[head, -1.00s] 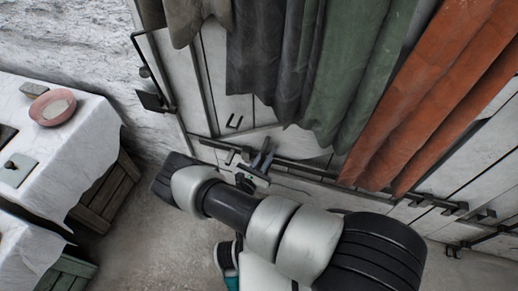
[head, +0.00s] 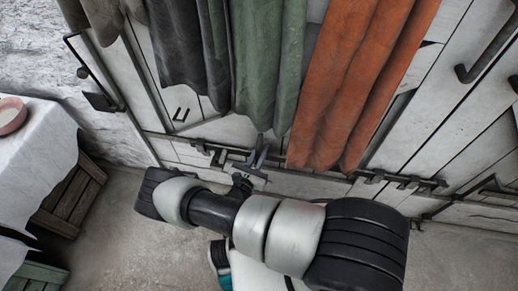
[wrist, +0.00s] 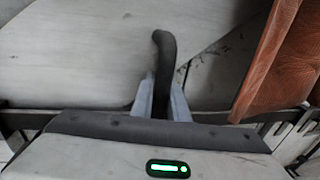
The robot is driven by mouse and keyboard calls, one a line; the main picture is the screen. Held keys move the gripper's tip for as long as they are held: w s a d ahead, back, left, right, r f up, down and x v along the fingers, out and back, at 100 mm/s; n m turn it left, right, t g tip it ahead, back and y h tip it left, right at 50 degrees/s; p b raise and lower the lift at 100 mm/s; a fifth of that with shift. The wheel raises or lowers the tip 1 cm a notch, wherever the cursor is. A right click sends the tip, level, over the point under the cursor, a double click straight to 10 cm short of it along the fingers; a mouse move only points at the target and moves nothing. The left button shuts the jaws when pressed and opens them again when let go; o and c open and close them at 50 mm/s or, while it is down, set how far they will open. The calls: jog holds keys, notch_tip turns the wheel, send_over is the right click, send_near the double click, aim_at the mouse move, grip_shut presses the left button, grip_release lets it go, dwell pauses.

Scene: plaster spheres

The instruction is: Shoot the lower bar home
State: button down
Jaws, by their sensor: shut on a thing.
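The lower bar (head: 318,172) is a long dark metal rod running low across the white plank door. It passes behind the foot of the orange curtain. My gripper (head: 259,157) is at the bar, just left of that curtain. In the wrist view my gripper (wrist: 162,98) has its two pale fingers shut on the bar's dark upright handle (wrist: 163,48), whose bent top sticks out beyond them. Dark brackets (head: 217,157) hold the bar to the left of my gripper. More brackets (head: 405,182) stand to the right. The bar's ends are hard to make out.
Grey, green and orange curtains (head: 335,85) hang over the door, the orange one close to my gripper's right. A cloth-covered table (head: 35,145) with a pink bowl (head: 10,115) and wooden crates (head: 70,200) stand at left. The floor (head: 120,240) between is clear.

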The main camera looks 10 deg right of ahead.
jog(key=shift+s+d, duration=0.35)
jog(key=shift+d, duration=0.4)
jog(key=shift+d+f, duration=0.1)
jog(key=c, duration=2)
grip_release()
